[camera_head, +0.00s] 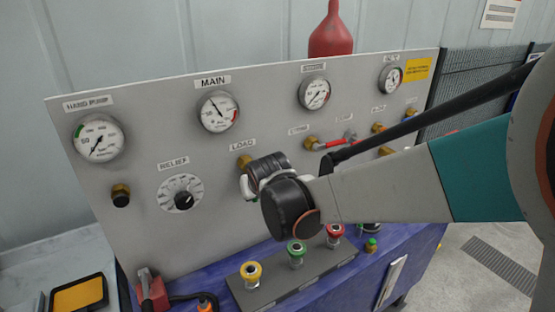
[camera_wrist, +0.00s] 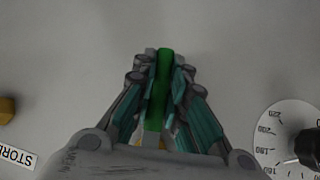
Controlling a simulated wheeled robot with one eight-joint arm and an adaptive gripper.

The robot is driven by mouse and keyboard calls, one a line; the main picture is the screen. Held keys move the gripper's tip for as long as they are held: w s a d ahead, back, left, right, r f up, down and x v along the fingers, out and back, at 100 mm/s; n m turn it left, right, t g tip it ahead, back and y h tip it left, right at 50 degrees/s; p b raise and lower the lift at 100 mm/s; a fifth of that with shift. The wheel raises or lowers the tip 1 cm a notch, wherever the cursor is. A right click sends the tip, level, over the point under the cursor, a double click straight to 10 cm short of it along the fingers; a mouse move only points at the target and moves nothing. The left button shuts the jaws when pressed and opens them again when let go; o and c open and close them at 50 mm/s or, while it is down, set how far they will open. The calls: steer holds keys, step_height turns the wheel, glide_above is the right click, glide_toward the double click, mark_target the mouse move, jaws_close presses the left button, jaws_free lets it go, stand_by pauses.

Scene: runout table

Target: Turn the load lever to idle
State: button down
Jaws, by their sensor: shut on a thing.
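The load lever shows as a green handle (camera_wrist: 163,85) between my fingers in the wrist view, with a bit of brass at its lower end. In the head view its brass valve body (camera_head: 245,161) sits on the panel under the LOAD label, and my gripper and wrist hide the handle. My gripper (camera_wrist: 160,75) is shut on the green handle, one finger on each side. In the head view my gripper (camera_head: 252,180) is at the panel, just below the brass body. I cannot see any idle mark.
The relief dial (camera_head: 180,194) is left of my gripper. Gauges line the top of the grey panel (camera_head: 150,140). A red-handled valve (camera_head: 328,144) and other brass fittings lie to the right. Yellow, green and red-topped couplings (camera_head: 296,252) stand below on the blue bench.

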steer(key=shift+s+a, duration=0.15)
steer(key=shift+s, duration=0.05)
stand_by(0.4)
steer(key=c, duration=1.6)
jaws_free()
steer(key=shift+w, duration=0.1)
